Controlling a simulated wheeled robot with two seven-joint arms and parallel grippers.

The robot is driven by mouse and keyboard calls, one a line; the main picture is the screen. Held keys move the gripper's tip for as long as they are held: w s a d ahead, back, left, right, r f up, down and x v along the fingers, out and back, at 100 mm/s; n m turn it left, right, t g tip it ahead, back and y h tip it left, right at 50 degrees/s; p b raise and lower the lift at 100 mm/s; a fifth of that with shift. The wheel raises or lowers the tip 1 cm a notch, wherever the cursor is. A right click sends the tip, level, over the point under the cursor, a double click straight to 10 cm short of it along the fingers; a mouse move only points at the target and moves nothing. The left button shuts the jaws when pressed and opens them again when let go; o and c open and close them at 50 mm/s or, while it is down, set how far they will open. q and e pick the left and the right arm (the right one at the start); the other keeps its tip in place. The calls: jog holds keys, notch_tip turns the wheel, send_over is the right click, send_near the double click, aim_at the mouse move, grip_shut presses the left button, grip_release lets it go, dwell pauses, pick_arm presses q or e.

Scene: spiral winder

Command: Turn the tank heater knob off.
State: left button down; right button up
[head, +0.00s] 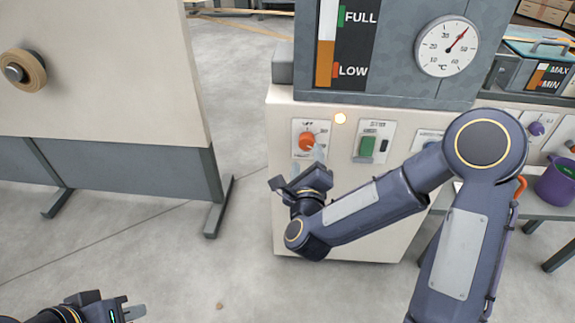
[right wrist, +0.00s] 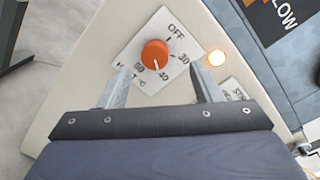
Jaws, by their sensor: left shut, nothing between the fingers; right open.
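The orange tank heater knob (head: 307,141) sits on a white dial plate on the front of the cream cabinet. In the right wrist view the knob (right wrist: 155,53) shows a pale pointer mark toward the 40 side, away from the OFF label. My right gripper (head: 306,168) is open just in front of and below the knob. In the right wrist view its fingers (right wrist: 161,78) stand apart on either side below the knob, with nothing between them. My left gripper (head: 128,311) is shut and empty at the lower left, far from the cabinet.
A lit lamp (head: 340,118) is right of the knob, and a green switch (head: 367,146) is further right. Above stands the tank with a level gauge and a round thermometer (head: 447,46). A large panel (head: 100,80) stands left. Floor between is clear.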

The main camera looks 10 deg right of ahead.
aim_at(307, 146)
pick_arm(q)
jog(key=shift+a+f+b, duration=0.25)
jog(key=shift+f+b, duration=0.15)
jog(key=shift+f, duration=0.4)
pick_arm(e)
jog(key=shift+m+h, duration=0.6)
jog(key=shift+m, duration=0.3)
jog(key=x, duration=0.2)
jog(key=f+x, duration=0.1)
jog(key=x, duration=0.4)
jog(key=shift+w+f, duration=0.35)
jog(key=shift+w, duration=0.05)
jog(key=c, duration=1)
pick_arm(q)
jog(key=shift+f, duration=0.15)
